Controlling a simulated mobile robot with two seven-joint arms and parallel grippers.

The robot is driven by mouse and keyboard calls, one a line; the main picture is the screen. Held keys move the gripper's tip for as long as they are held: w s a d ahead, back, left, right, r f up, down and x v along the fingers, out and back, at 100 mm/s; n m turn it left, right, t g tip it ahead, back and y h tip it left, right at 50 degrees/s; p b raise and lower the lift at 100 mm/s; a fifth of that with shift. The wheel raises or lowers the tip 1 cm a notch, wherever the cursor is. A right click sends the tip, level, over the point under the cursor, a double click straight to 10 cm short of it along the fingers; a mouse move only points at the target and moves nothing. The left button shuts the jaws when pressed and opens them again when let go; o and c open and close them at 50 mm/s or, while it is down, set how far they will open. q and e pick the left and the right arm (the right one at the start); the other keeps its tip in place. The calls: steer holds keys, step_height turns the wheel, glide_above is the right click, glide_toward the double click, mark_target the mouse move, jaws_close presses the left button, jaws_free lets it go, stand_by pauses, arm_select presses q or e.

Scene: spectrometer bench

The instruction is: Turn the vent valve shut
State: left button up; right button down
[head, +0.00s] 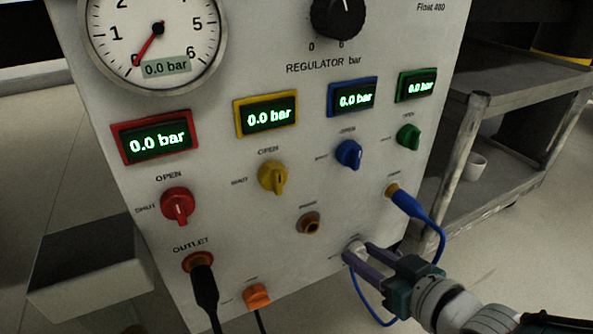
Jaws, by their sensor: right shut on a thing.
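On the lower right of the white panel is a small white valve knob (355,246) with labels around it too small to read; I take it as the vent valve. My right gripper (357,253) reaches in from the lower right, its two purple fingers shut on this knob. The fingers hide part of the knob, so I cannot tell its turn angle. An orange knob (256,296) sits lower left on the panel, also with unreadable labels. My left gripper is not in view.
Red (177,206), yellow (273,177), blue (348,154) and green (408,136) valve knobs sit under displays reading 0.0 bar. A blue hose (432,222) loops close by my right gripper. A black hose (205,290) hangs from OUTLET. A grey cart (462,150) stands behind right.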

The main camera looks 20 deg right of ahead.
steer(key=shift+s+a+f+n+t+h+b, duration=0.15)
steer(key=shift+n+h, duration=0.4)
steer(key=shift+n, duration=0.3)
steer(key=shift+w+a+n+t+h+b, duration=0.1)
steer(key=shift+n+h+b, duration=0.05)
steer(key=shift+n+h, duration=0.55)
steer(key=shift+s+a+f+n+t+h+b, duration=0.15)
steer(key=shift+n+h, duration=0.3)
steer(key=shift+n, duration=0.5)
steer(key=shift+w+r, duration=0.1)
steer(key=shift+c, duration=2.2)
jaws_free()
steer(key=shift+r, duration=0.1)
